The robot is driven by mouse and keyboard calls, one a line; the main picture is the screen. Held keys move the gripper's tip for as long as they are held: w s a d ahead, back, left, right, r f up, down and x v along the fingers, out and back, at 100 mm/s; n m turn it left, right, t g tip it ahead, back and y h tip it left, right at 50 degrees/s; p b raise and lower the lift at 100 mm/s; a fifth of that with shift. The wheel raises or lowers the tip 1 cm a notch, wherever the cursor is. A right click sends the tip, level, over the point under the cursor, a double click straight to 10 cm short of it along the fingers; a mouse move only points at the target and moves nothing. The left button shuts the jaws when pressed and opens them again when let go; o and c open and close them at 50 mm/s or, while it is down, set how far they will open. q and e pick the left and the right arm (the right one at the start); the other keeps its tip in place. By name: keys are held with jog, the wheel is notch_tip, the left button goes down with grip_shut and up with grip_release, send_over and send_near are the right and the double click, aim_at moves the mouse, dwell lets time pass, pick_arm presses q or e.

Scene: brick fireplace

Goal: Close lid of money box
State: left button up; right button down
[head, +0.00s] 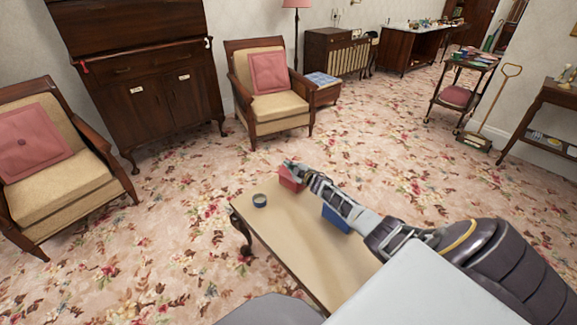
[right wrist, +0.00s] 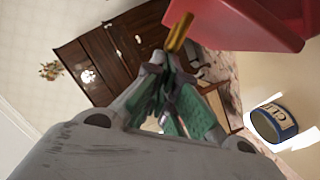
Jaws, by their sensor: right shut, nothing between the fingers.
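A red box (head: 290,180), which looks like the money box, stands at the far end of the pale table (head: 284,235). It also fills the top right of the right wrist view (right wrist: 245,22). A gold-coloured piece (right wrist: 180,32) shows beside its red edge; I cannot tell whether it is joined to the box. My right gripper (head: 292,166) is shut and empty, with its fingertips (right wrist: 156,62) close to the box; contact is unclear. The gripper partly hides the box in the head view, and the lid's position is unclear. My left gripper is out of view.
A small round blue tin (head: 259,200) stands left of the red box, also in the wrist view (right wrist: 273,122). A blue object (head: 336,218) sits on the table under my right arm. The table's near left part is clear. An armchair (head: 268,90) stands beyond.

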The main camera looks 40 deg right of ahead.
jog(key=shift+w+d+m, duration=0.1)
jog(key=shift+d+m, duration=0.4)
jog(key=shift+d, duration=0.15)
jog(key=shift+w+d+m+y, duration=0.1)
jog(key=shift+d+m+y, duration=0.2)
jog(key=shift+d+m, duration=0.1)
jog(key=shift+d+f+m+g, duration=0.2)
jog(key=shift+d+m+g, duration=0.1)
jog(key=shift+d, duration=0.1)
jog(key=d+b, duration=0.1)
jog(key=f+m+b, duration=0.1)
jog(key=d+b, duration=0.1)
jog(key=shift+w+d+f+m+y, duration=0.25)
jog(key=shift+w+d+m+y, duration=0.05)
jog(key=shift+d+y, duration=0.1)
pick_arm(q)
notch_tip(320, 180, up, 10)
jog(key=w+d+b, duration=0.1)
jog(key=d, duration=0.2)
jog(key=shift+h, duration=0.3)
pick_arm(e)
jog(key=shift+d+f, duration=0.3)
jog(key=shift+d, duration=0.05)
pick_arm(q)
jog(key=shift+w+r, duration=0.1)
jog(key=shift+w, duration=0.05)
pick_arm(e)
jog(key=shift+w, duration=0.1)
jog(key=shift+r, duration=0.1)
